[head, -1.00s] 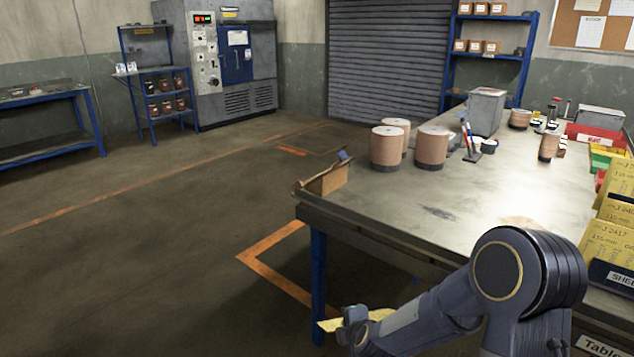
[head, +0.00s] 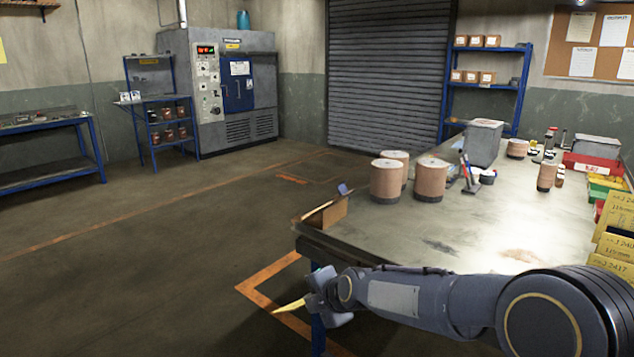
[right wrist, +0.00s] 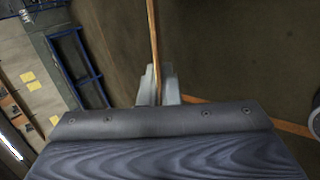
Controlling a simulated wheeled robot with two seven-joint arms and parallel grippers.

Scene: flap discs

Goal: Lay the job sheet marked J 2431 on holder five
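My right gripper (head: 314,296) is at the left end of my arm, beyond the table's near left corner. It is shut on a yellow sheet (head: 289,306), which sticks out to the left over the floor. In the right wrist view the two fingers (right wrist: 159,84) pinch the sheet (right wrist: 153,38), seen edge-on as a thin strip. Its marking cannot be read. My left gripper is out of view. I cannot make out any holder marked five.
The table (head: 400,232) carries several brown cylinders (head: 430,180) and a small brown stand (head: 327,212) at its left corner. More yellow sheets (head: 617,212) stand at the right edge, one reading 2417. Open floor (head: 150,270) lies to the left.

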